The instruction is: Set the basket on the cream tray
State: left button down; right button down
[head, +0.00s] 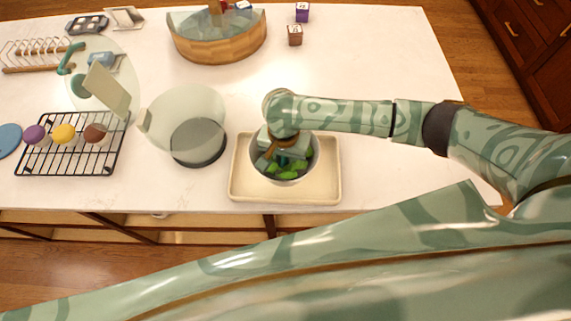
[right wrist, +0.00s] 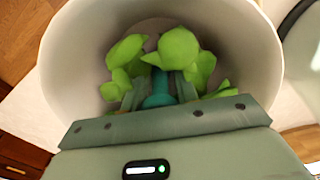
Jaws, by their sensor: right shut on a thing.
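The basket (head: 312,166) is a round grey bowl with bright green leaves inside. In the head view it is over the middle of the cream tray (head: 328,191), within its rim; I cannot tell whether its base touches the tray. My right gripper (head: 284,160) reaches down into the basket from above. In the right wrist view the pale basket wall (right wrist: 245,60) surrounds the leaves, and my right gripper (right wrist: 158,92) is shut on a teal post in the basket's middle. The fingertips are partly hidden by leaves.
A clear bowl with a dark base (head: 200,150) stands just left of the tray. A wooden-sided tub (head: 222,48) and small blocks (head: 295,36) stand farther back. The counter right of the tray is clear.

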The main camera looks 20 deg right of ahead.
aim_at(286, 162)
jog(key=shift+w+d+f, duration=0.25)
jog(key=shift+w+f, duration=0.25)
jog(key=shift+f, duration=0.15)
jog(key=f, duration=0.1)
jog(key=f+b, duration=0.2)
jog(key=f, duration=0.1)
jog(key=shift+w+d, duration=0.2)
jog(key=shift+w, duration=0.1)
jog(key=shift+r, duration=0.1)
jog(key=c, duration=1.1)
grip_release()
notch_tip(286, 162, up, 11)
jog(key=p, duration=0.4)
jog(key=shift+r+p, duration=0.35)
jog(key=shift+r, duration=0.2)
